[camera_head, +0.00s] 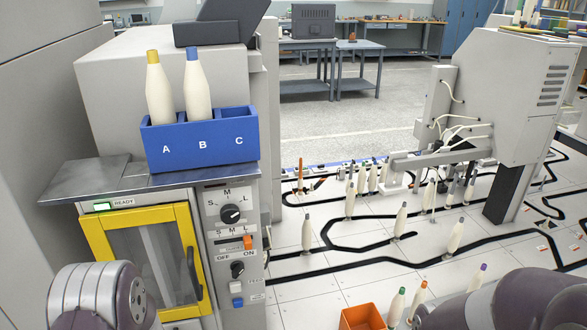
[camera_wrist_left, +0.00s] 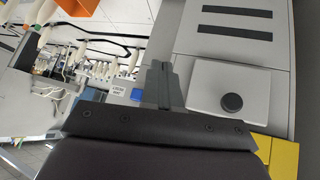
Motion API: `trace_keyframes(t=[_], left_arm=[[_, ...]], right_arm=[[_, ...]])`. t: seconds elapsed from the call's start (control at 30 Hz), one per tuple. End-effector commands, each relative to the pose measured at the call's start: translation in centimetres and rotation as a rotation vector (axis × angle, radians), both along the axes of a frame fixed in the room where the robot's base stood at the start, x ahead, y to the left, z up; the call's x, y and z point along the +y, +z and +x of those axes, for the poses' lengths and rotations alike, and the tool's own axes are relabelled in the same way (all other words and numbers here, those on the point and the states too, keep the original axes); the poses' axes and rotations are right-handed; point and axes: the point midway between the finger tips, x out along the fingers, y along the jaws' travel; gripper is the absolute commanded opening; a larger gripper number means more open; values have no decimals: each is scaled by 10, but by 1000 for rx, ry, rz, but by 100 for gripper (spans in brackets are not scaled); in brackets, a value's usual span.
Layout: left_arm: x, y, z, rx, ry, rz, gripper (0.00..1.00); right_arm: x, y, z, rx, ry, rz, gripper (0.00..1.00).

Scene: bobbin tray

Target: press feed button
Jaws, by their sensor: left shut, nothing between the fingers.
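A blue patch (camera_wrist_left: 137,94) shows just left of the fingers, beside a white label; touching or apart is unclear. My right gripper is out of view.
Above the buttons are a black dial (camera_head: 230,214), an orange switch (camera_head: 247,242) and an OFF/ON knob (camera_head: 238,270). A yellow-framed door (camera_head: 95,232) is at left, under a lit READY lamp. A blue tray (camera_head: 203,153) holds bobbins in A and B; C is empty.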

Motion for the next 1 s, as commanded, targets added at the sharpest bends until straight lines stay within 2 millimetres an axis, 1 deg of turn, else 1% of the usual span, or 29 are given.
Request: trace_keyframes(t=[0.03,0.07,0.1,0.17,0.2,0.23,0.3,0.33,0.4,0.5,0.63,1.0], left_arm=[[13,28,-16,124,18,82,0],[19,44,-32,220,27,130,0],[23,72,-56,346,36,174,0],[21,118,-91,502,39,201,0],[15,146,-111,577,37,201,0],[10,166,-123,618,34,195,0],[-2,209,-140,655,32,173,0],[-7,224,-141,646,35,164,0],[-13,247,-133,587,25,161,0],[-17,259,-125,554,9,168,0],[-18,255,-125,554,6,169,0],[-19,253,-124,549,3,169,0]], right_arm=[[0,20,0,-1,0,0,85],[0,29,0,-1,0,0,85],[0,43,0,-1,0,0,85],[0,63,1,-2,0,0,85],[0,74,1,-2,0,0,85],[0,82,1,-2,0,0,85],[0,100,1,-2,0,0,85],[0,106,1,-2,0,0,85],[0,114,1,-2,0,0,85],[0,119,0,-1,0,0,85],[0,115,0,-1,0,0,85],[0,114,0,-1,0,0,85]])
